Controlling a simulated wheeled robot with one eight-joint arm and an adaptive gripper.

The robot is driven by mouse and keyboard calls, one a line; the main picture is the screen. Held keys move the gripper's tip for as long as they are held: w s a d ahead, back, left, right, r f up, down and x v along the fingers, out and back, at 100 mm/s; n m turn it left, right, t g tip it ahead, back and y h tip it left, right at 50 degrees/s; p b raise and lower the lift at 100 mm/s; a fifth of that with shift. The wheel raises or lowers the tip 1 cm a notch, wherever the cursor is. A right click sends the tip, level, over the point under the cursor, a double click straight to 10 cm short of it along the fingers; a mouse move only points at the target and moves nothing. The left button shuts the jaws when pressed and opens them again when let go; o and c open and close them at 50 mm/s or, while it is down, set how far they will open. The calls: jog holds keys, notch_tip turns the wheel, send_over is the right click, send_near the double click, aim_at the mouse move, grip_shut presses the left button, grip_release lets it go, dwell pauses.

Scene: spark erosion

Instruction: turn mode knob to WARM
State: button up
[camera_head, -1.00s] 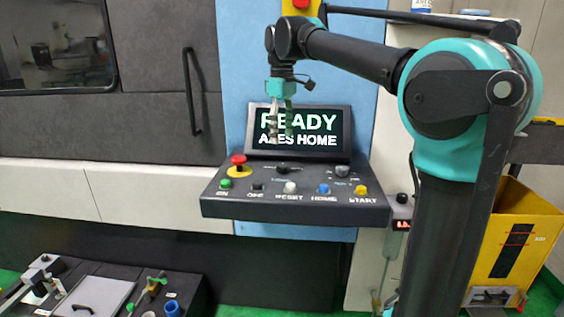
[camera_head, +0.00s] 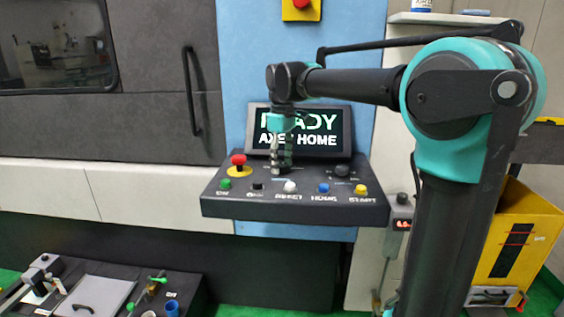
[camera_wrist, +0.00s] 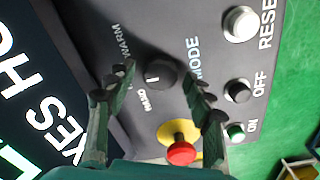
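The dark round mode knob (camera_wrist: 162,73) sits on the console next to the printed word MODE in the wrist view. A short white mark shows on its face. The WARM label (camera_wrist: 122,42) is to its upper left, and another small label, hard to read, is at its lower left. My gripper (camera_wrist: 158,80) is open, with one finger on each side of the knob in the picture; I cannot tell whether they touch it. In the head view my gripper (camera_head: 282,168) points down at the console (camera_head: 295,209) and hides the knob.
The red emergency button (camera_head: 238,160) on its yellow base is just left of my gripper. A row of coloured buttons, including the white RESET button (camera_head: 290,187), lies in front. The screen (camera_head: 320,132) stands close behind. A second dark knob (camera_head: 342,171) is to the right.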

jog(key=c, duration=1)
jog(key=shift+m, duration=0.3)
jog(key=m, duration=0.4)
jog(key=shift+w+d+m, duration=0.1)
jog(key=shift+m, duration=2)
jog(key=o, duration=1.2)
